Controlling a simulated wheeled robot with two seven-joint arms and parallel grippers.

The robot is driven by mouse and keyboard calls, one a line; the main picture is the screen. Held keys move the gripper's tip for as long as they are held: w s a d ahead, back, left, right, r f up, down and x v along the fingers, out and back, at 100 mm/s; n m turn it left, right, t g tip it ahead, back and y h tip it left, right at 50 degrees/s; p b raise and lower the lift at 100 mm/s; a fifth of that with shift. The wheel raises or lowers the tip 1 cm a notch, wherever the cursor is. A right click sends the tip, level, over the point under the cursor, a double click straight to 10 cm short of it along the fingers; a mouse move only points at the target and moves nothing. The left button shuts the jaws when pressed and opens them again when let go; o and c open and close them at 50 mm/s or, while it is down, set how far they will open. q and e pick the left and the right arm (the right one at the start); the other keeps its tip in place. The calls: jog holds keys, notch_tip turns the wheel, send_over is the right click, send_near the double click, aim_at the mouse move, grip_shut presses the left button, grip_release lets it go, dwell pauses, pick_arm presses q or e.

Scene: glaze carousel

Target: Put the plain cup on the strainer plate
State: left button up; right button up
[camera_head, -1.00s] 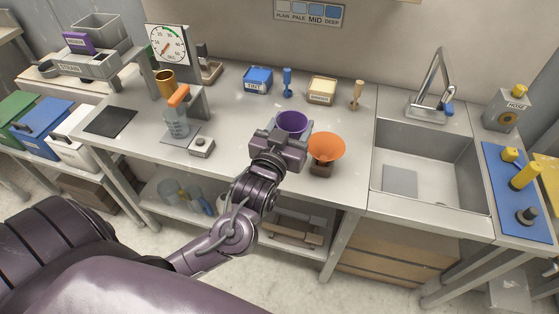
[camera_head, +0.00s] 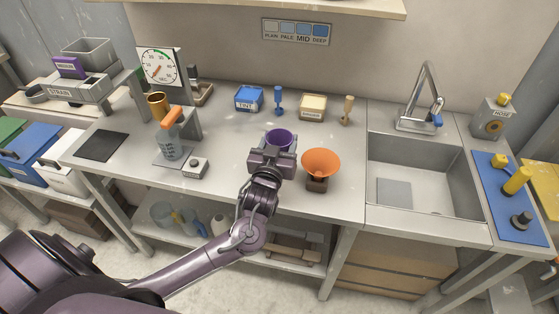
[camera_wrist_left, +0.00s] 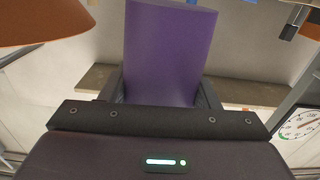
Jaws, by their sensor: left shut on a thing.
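A purple cup (camera_head: 280,138) is at the middle of the counter, just left of the orange funnel. My left gripper (camera_head: 273,158) is shut on this cup from the front. In the left wrist view the cup's plain purple wall (camera_wrist_left: 168,50) fills the gap between the fingers. The cup looks upright; whether its base touches the counter is hidden. A grey stand labelled STRAIN (camera_head: 77,91) is at the far left, with a purple block and a grey bin on it. I cannot make out the strainer plate's surface. My right gripper is not in view.
The orange funnel (camera_head: 321,162) stands close right of the cup. A measuring jug (camera_head: 171,148), a bronze cup (camera_head: 158,105) and a dial (camera_head: 159,66) stand left. The blue TINT box (camera_head: 248,98) is behind. The sink (camera_head: 425,180) is right. Counter left of the cup is mostly clear.

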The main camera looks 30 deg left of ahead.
pick_arm(q)
notch_tip(320, 180, down, 7)
jog(key=shift+f, duration=0.2)
jog(key=shift+f, duration=0.1)
jog(key=o, duration=1)
jog(key=shift+o, duration=0.2)
